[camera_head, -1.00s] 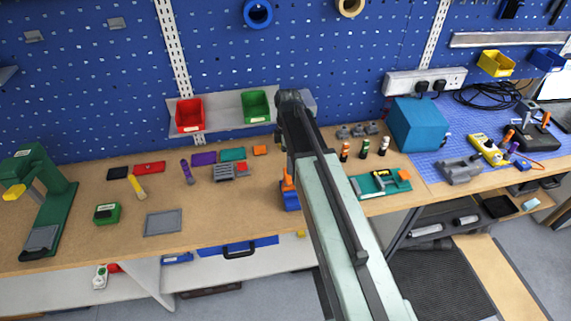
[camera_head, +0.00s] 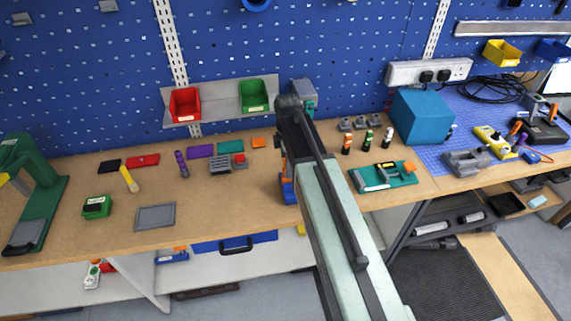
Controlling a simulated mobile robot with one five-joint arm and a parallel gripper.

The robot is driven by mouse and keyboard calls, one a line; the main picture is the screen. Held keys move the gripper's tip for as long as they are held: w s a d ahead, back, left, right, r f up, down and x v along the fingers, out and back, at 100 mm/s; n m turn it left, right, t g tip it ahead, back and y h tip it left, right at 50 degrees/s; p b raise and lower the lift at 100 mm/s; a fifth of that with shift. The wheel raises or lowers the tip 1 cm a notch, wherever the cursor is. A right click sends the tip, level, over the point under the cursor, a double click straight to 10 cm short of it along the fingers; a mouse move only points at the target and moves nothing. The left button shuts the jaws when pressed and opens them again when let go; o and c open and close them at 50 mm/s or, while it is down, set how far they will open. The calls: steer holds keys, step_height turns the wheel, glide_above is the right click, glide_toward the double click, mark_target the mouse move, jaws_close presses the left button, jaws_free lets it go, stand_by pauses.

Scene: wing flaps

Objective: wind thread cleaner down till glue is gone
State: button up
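My arm reaches up from the bottom over the bench, and its elbow bends down towards the bench top. My gripper itself is hidden behind the arm. A blue and orange device (camera_head: 288,191) stands on the bench just left of the arm and is partly covered by it. I cannot tell whether it is the thread cleaner, and no glue can be made out. A purple threaded-looking piece (camera_head: 182,163) stands farther left. Several small bottles (camera_head: 367,141) with coloured bands stand right of the arm.
A green press (camera_head: 40,190) stands at the left end. A grey plate (camera_head: 155,216) and a green box (camera_head: 97,206) lie near the front edge. A green tray (camera_head: 384,176) and a teal box (camera_head: 422,117) are at right.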

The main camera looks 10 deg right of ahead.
steer(key=c, duration=1)
steer(key=shift+a, duration=0.15)
steer(key=shift+m, duration=0.3)
